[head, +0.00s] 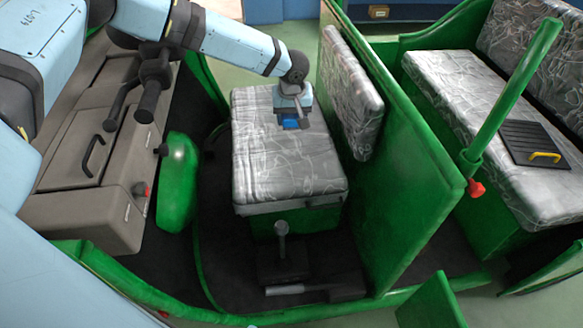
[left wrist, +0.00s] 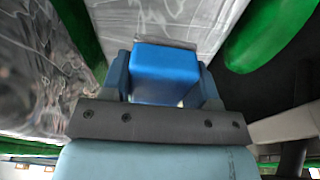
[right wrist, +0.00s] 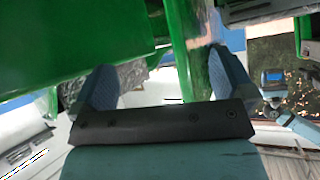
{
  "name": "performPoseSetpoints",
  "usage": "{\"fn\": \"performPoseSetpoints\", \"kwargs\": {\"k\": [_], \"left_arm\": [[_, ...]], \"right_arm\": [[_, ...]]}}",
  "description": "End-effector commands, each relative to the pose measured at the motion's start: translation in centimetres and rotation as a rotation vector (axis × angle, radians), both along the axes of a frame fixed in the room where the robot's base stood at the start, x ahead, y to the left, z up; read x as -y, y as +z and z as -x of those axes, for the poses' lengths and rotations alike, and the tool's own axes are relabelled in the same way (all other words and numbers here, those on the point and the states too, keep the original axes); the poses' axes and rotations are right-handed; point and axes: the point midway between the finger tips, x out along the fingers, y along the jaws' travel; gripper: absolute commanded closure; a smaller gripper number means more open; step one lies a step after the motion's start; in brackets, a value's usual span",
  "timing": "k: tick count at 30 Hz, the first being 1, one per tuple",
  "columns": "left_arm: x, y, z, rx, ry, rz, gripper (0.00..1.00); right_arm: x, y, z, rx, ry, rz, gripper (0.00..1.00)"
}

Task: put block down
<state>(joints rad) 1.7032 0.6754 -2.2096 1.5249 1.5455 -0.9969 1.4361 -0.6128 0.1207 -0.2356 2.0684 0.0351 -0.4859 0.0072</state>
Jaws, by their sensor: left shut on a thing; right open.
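A blue block (left wrist: 164,72) is between the two fingers of my left gripper (left wrist: 163,78) in the left wrist view. In the head view my left gripper (head: 292,122) is over the front seat (head: 285,170), which has a silvery plastic cover, and a bit of the blue block (head: 291,124) shows under it. I cannot tell whether the block touches the seat. My right gripper (right wrist: 160,90) is open and empty in the right wrist view, beside green bodywork. It does not show in the head view.
A green partition with a padded backrest (head: 350,95) stands right of the front seat. Beyond it is a rear bench (head: 480,120) with a black board (head: 535,143) that has a yellow handle. A green post (head: 515,90) rises there. A grey dashboard (head: 90,150) is at left.

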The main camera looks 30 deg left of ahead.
Motion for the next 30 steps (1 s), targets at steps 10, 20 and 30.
{"fn": "performPoseSetpoints", "kwargs": {"k": [10,20,30], "left_arm": [[0.0,-9.5,0.1,-0.003,-0.001,-0.004,0.83],[0.0,-14.5,0.0,-0.001,0.0,-0.001,0.83],[-0.1,-18.1,0.1,-0.002,0.001,-0.001,0.83]], "right_arm": [[0.0,-0.7,-0.5,0.017,0.006,0.007,0.0],[-0.2,-0.3,-0.7,0.036,0.011,0.006,0.0],[-0.2,0.1,-0.3,0.025,0.011,0.006,0.0]]}}
